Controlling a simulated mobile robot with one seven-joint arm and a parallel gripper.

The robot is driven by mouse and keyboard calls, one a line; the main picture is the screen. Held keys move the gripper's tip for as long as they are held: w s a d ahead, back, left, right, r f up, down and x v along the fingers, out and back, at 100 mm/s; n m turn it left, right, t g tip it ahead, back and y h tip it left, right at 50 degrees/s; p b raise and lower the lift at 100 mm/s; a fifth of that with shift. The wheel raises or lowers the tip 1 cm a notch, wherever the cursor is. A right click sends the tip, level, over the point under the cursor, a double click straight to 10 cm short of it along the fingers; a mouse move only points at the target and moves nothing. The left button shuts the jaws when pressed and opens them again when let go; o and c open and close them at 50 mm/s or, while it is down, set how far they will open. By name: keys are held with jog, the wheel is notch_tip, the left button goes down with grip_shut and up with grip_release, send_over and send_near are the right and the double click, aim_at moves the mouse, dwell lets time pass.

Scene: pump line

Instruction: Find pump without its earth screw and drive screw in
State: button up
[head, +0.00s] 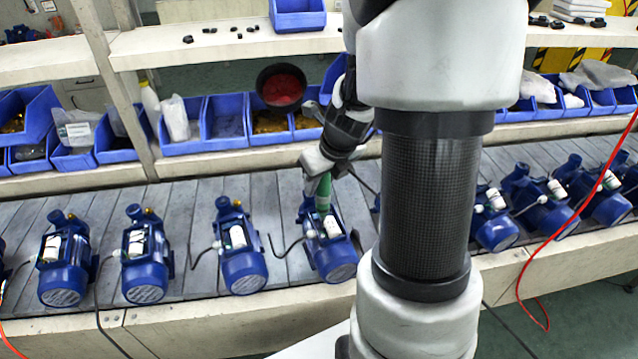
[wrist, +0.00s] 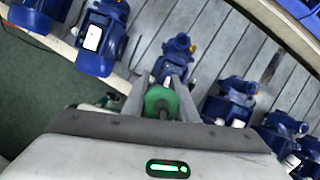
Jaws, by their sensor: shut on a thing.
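Several blue pumps stand in a row on the slatted line. In the head view, my gripper (head: 322,170) is shut on a green screwdriver (head: 323,193) that points down at one blue pump (head: 333,258). In the wrist view, the green handle (wrist: 160,101) sits between the fingers of my gripper (wrist: 163,90), with the same pump (wrist: 174,62) beyond it. The driver's tip and any screw are hidden. Other pumps stand to the left (head: 243,262) and right (head: 497,228). Their earth screws are too small to make out.
Blue bins (head: 225,122) line the shelf behind the line. A dark round bowl with red inside (head: 282,88) shows near my wrist. A red cable (head: 548,245) hangs at the right, and black pump leads lie between the pumps. My arm hides part of the row.

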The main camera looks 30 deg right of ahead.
jog(key=shift+r, duration=1.6)
